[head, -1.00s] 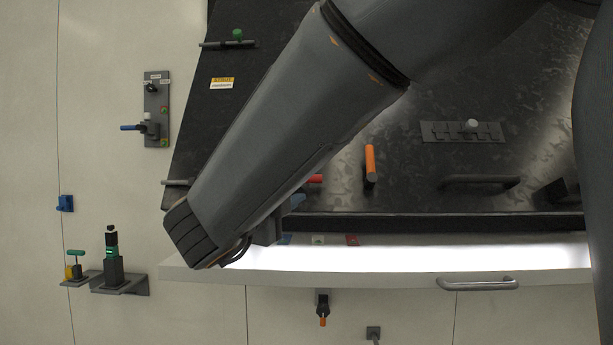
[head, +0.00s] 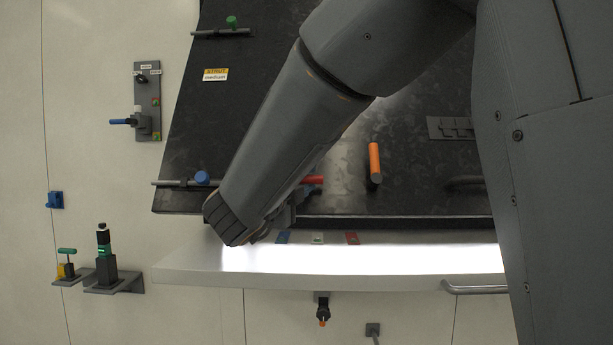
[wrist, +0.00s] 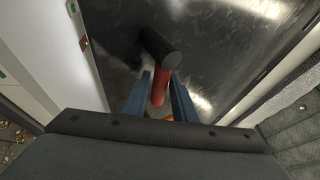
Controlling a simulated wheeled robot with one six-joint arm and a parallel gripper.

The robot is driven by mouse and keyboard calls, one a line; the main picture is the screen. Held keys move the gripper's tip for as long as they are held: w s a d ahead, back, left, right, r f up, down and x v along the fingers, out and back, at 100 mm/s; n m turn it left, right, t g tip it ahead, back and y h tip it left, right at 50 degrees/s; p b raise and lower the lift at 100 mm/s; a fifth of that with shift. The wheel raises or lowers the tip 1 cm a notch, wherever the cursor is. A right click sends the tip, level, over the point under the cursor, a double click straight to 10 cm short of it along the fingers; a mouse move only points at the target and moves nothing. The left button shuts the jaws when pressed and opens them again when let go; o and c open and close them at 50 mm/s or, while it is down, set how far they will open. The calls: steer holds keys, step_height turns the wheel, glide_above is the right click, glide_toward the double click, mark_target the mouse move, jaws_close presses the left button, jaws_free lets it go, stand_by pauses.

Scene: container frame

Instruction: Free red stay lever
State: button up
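The red stay lever (head: 313,180) shows in the head view at the lower edge of the dark panel, partly hidden behind my forearm. In the wrist view its red handle (wrist: 160,87) reaches down from a dark round end, between the two blue-grey fingers of my gripper (wrist: 160,92). The fingers stand apart, one on each side of the handle, with a narrow gap showing on the left. I cannot tell whether either finger touches it. In the head view my gripper is mostly hidden behind my wrist.
An orange handle (head: 375,162) stands on the panel (head: 250,120) to the right. A blue knob (head: 202,178) on a rod is left of my wrist. A bright white ledge (head: 190,266) with a grey handle (head: 470,288) runs below.

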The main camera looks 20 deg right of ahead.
steer(key=shift+w, duration=0.1)
jaws_close()
